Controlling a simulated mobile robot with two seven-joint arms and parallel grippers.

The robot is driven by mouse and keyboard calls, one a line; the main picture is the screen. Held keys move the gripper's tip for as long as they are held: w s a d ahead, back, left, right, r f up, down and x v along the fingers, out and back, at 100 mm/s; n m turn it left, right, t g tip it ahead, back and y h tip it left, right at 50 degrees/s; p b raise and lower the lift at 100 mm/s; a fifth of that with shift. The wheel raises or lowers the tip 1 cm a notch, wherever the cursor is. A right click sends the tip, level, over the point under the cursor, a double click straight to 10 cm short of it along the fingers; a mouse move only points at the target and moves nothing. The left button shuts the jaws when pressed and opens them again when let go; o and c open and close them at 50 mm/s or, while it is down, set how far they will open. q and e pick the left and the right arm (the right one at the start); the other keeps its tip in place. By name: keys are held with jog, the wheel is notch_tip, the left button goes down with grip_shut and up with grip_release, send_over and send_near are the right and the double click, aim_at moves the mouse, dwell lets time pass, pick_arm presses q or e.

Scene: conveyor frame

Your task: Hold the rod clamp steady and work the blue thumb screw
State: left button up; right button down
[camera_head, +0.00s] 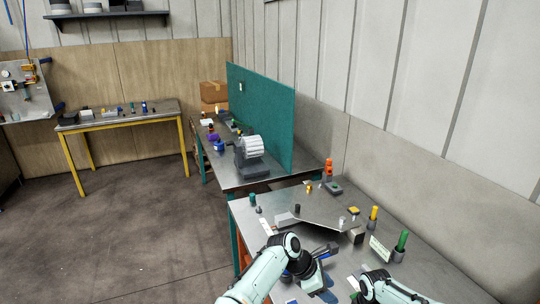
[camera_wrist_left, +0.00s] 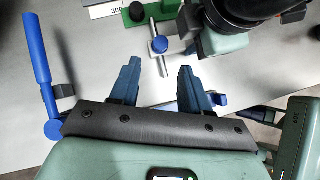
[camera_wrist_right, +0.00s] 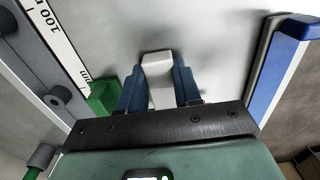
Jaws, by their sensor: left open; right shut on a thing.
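In the left wrist view my left gripper (camera_wrist_left: 160,68) is open, its two blue fingers apart. A blue thumb screw (camera_wrist_left: 159,45) on a thin metal rod (camera_wrist_left: 163,66) shows just beyond the gap between them. A green block (camera_wrist_left: 140,12) with a black knob is at the rod's upper end. My right gripper (camera_wrist_right: 157,64) is shut on a pale grey piece (camera_wrist_right: 158,88), which seems to be part of the rod clamp. The green block (camera_wrist_right: 103,97) is beside its left finger. In the head view my left gripper (camera_head: 325,295) is at the bottom edge.
A blue lever (camera_wrist_left: 38,60) stands left in the left wrist view. A ruler (camera_wrist_right: 55,38) and a blue-edged bar (camera_wrist_right: 285,70) flank my right gripper. Green (camera_head: 402,241) and yellow (camera_head: 374,213) handles stand on the bench in the head view.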

pick_arm(q)
jog(key=x, duration=0.5)
jog(key=shift+a+f, duration=0.2)
jog(key=shift+f, duration=0.05)
jog(key=shift+x, duration=2.25)
grip_shut()
jog(key=shift+c, duration=0.2)
grip_release()
jog(key=shift+r, duration=1.1)
jog(key=o, duration=0.6)
jog(key=shift+s, duration=0.1)
jog(key=shift+c, duration=0.2)
